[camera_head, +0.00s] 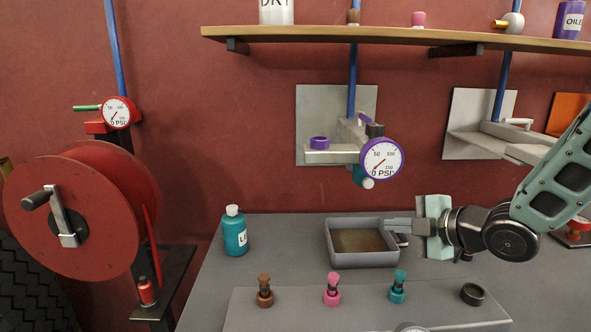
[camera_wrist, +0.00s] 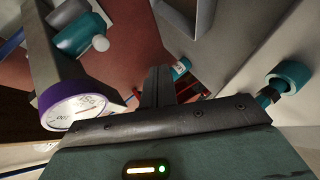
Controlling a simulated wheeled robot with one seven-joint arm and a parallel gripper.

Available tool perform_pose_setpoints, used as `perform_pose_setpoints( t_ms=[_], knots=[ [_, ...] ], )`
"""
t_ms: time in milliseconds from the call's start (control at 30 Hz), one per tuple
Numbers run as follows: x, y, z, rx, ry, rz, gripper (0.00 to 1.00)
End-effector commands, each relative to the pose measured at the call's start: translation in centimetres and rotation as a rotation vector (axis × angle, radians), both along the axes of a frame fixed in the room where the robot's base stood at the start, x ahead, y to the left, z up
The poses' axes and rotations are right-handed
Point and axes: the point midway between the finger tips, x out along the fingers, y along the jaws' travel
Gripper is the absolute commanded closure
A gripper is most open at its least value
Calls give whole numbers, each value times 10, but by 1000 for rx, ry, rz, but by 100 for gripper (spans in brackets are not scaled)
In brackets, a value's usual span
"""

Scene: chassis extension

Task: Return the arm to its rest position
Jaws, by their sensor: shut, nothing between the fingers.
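My gripper (camera_head: 395,227) reaches in from the right in the head view, its fingers pointing left. The fingers are together with nothing between them. They are over or beside the right rim of a grey tray (camera_head: 361,259) on the bench; whether they touch it I cannot tell. In the wrist view my gripper's fingers (camera_wrist: 158,75) show as one dark closed shape near the middle. My arm bends up and out of the head view at the right edge.
A purple-rimmed gauge (camera_head: 381,158) hangs above the tray. A teal bottle (camera_head: 235,235) stands left of it. Brown (camera_head: 265,292), pink (camera_head: 332,290) and teal (camera_head: 398,288) fittings and a black ring (camera_head: 472,294) sit in front. A wooden shelf (camera_head: 380,36) runs overhead; a red reel (camera_head: 80,215) is at left.

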Motion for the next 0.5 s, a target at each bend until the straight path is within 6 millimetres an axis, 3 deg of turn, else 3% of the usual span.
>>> perform_pose_setpoints(
  t_ms=[33,167,267,500],
  knots=[
    [-10,16,-1,-3,95,-46,100],
    [-46,39,-12,12,372,-235,100],
    [-87,54,-19,27,580,-397,100],
    [-216,74,-21,31,1017,-792,100]
  ],
)
